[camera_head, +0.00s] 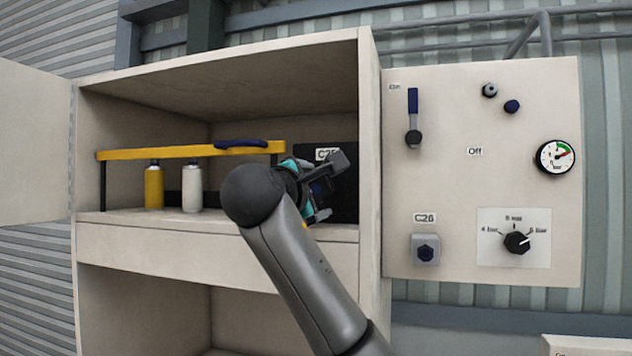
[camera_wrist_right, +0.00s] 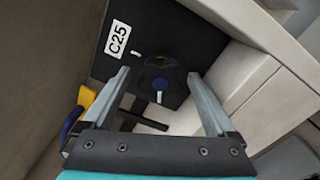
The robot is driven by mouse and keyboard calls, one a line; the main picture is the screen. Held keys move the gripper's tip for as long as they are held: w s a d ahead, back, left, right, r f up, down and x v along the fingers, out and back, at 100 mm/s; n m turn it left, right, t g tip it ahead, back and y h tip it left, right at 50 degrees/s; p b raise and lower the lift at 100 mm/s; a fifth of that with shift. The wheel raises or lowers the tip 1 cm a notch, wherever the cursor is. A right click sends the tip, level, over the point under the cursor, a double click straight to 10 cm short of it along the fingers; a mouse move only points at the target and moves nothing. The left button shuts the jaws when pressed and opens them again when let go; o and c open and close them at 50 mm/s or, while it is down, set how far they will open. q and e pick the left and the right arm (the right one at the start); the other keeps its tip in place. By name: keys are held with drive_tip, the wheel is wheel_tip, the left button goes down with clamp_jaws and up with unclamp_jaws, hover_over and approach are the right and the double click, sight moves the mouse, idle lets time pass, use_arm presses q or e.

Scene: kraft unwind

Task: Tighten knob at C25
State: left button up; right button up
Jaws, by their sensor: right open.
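The C25 knob (camera_wrist_right: 160,72) is dark with a blue centre and a white mark, on a black panel (camera_wrist_right: 178,47). A white C25 label (camera_wrist_right: 117,38) is beside it in the right wrist view. In the head view the black panel (camera_head: 346,203) stands inside the cabinet, and my gripper hides the knob. My right gripper (camera_wrist_right: 157,76) is open, its fingers to either side of the knob in the picture. I cannot tell whether they touch it. In the head view the right gripper (camera_head: 326,188) is in front of the panel. My left gripper is not in view.
A yellow bar (camera_head: 190,152) with a blue grip spans the shelf left of my gripper. A yellow bottle (camera_head: 153,188) and a white bottle (camera_head: 192,190) stand under it. The cabinet's right wall (camera_head: 369,150) is close. A control board (camera_head: 470,190) with a gauge and C26 knob stands right.

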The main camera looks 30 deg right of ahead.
drive_tip(key=shift+w+d, duration=0.3)
drive_tip(key=shift+d, duration=0.05)
drive_tip(key=c, duration=1.4)
